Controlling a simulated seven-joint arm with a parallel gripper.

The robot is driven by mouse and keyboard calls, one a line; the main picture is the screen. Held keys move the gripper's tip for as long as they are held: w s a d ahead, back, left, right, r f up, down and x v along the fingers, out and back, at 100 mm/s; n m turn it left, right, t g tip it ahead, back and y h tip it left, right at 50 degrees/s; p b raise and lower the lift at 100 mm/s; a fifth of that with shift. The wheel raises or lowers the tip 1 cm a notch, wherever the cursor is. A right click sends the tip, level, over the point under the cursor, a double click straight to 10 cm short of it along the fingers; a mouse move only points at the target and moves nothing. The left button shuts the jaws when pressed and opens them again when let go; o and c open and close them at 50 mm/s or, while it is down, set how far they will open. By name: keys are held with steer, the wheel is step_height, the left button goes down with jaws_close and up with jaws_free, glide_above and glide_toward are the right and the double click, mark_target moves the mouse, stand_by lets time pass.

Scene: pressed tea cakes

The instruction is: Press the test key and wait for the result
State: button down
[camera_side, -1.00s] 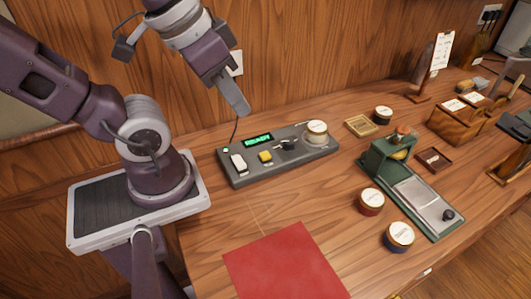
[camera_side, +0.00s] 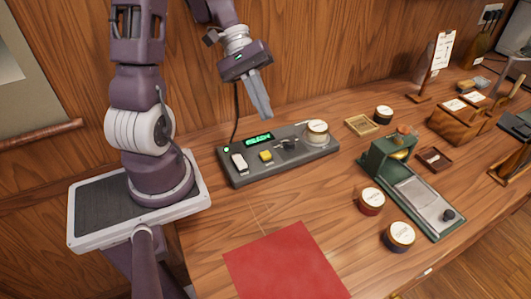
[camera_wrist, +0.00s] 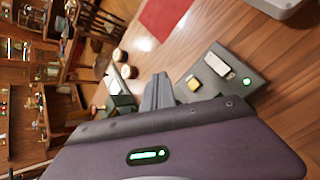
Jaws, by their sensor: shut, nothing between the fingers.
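A grey test unit (camera_side: 240,178) stands on the wooden table near the wall. Its green display (camera_side: 258,139) is lit; it is partly blurred but looks like READY. A yellow key (camera_side: 265,156) and a white rocker switch (camera_side: 239,163) are on its top, with a green lamp (camera_side: 226,150) lit at the left. In the wrist view the gripper (camera_wrist: 158,80) points near the yellow key (camera_wrist: 194,84) and white switch (camera_wrist: 216,65).
A green press (camera_side: 388,160) stands right of the unit, with a red tin (camera_side: 371,201) and a blue tin (camera_side: 399,236) near it. A small wooden tray (camera_side: 361,126) lies behind. A red mat (camera_side: 285,265) lies in front; the table between is clear.

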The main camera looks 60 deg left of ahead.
mark_target(263, 151)
steer(key=shift+f, duration=4.4)
steer(key=shift+f, duration=0.4)
steer(key=shift+f, duration=0.45)
steer(key=shift+r, duration=0.9)
